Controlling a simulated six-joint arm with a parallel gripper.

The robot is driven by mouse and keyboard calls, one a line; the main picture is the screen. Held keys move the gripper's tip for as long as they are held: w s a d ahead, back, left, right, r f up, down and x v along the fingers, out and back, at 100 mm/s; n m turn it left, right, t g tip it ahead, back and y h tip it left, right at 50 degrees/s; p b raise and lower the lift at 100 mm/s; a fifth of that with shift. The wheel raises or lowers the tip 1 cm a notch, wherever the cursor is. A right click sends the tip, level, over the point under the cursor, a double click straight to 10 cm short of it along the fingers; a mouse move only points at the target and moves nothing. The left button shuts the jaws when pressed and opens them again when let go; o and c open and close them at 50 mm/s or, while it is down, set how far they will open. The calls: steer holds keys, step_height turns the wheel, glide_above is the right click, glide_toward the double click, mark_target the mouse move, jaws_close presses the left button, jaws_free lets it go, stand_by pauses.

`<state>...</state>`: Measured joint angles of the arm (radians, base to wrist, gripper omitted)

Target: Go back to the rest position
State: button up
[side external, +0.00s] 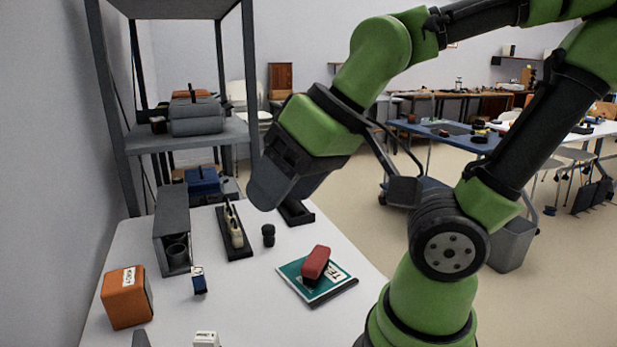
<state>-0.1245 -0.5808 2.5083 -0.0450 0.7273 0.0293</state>
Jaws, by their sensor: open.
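My gripper (268,192) is at the end of my green and black arm, in the upper middle of the side external view. It hangs above the far part of the white table, pointing down and to the left. It is open and I see nothing held in it. Its fingertips are hard to make out against the dark housing. It is apart from everything on the table below.
On the white table (225,290) are an orange box (126,297), a grey housing (172,235), a black tray (233,238), a small black cylinder (268,235), a small blue item (199,281) and a red block (315,264) on a green board (295,279). A grey shelf (190,138) stands behind.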

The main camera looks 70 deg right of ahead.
steer(key=shift+s+d+r+m+t, duration=0.2)
steer(key=shift+s+r+m, duration=0.25)
steer(key=shift+s, duration=0.15)
steer(key=shift+s+d+r+m+t, duration=0.1)
steer(key=shift+s+d+r+m, duration=0.1)
steer(key=shift+s+r+m, duration=0.35)
steer(key=shift+f, duration=0.15)
